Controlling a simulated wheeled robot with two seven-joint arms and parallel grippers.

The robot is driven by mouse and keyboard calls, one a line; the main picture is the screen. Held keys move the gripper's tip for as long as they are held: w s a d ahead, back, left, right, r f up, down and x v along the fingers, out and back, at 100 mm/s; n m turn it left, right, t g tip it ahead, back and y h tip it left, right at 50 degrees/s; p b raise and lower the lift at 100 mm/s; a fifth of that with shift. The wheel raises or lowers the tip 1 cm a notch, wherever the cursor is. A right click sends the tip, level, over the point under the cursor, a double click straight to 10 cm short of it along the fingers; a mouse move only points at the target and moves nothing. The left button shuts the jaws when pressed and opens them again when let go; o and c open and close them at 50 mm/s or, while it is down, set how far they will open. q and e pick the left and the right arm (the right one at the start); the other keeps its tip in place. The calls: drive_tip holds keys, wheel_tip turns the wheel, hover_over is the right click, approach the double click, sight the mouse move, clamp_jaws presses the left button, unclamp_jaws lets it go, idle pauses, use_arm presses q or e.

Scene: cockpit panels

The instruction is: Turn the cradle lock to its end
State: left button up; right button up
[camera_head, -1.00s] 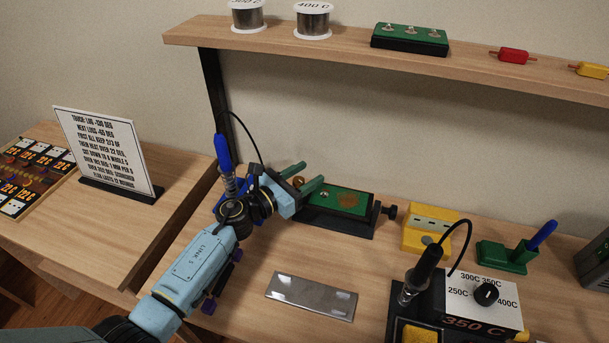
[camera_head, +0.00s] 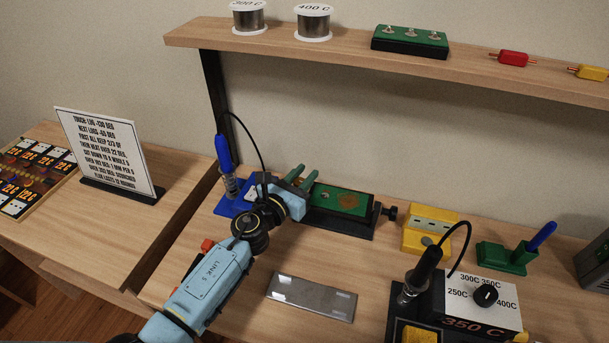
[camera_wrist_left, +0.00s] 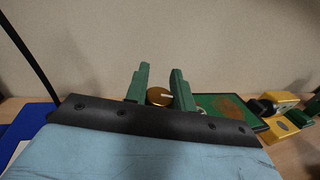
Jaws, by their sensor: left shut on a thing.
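The cradle is a black holder (camera_head: 345,226) carrying a green board (camera_head: 340,199) with a brown patch, and it has a black knob (camera_head: 388,213) on its right end. My left gripper (camera_head: 302,177) is at the cradle's left end, its green fingers pointing away from me. In the left wrist view, a round brass knob (camera_wrist_left: 159,97) with a pale mark sits between the fingers (camera_wrist_left: 159,84), which are shut on it. I take this knob for the cradle lock. In the head view my gripper hides it. My right gripper is out of view.
A blue stand (camera_head: 232,205) with a blue-handled iron and cable is close left of my gripper. A yellow block (camera_head: 427,230), a green holder (camera_head: 508,254) and a dial station (camera_head: 482,300) stand right. A metal plate (camera_head: 311,297) lies in front. A shelf (camera_head: 400,65) hangs above.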

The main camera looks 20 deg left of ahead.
use_arm(q)
drive_tip(key=shift+a+n+t+y, duration=0.2)
drive_tip(key=shift+n+t+y, duration=0.2)
drive_tip(key=shift+n+y, duration=1.5)
drive_tip(key=shift+m+y, duration=0.3)
drive_tip(key=shift+y, duration=0.3)
drive_tip(key=o, duration=1)
drive_tip(key=s, duration=1.3)
drive_tip(key=shift+s+a, duration=0.15)
drive_tip(key=shift+a, duration=0.1)
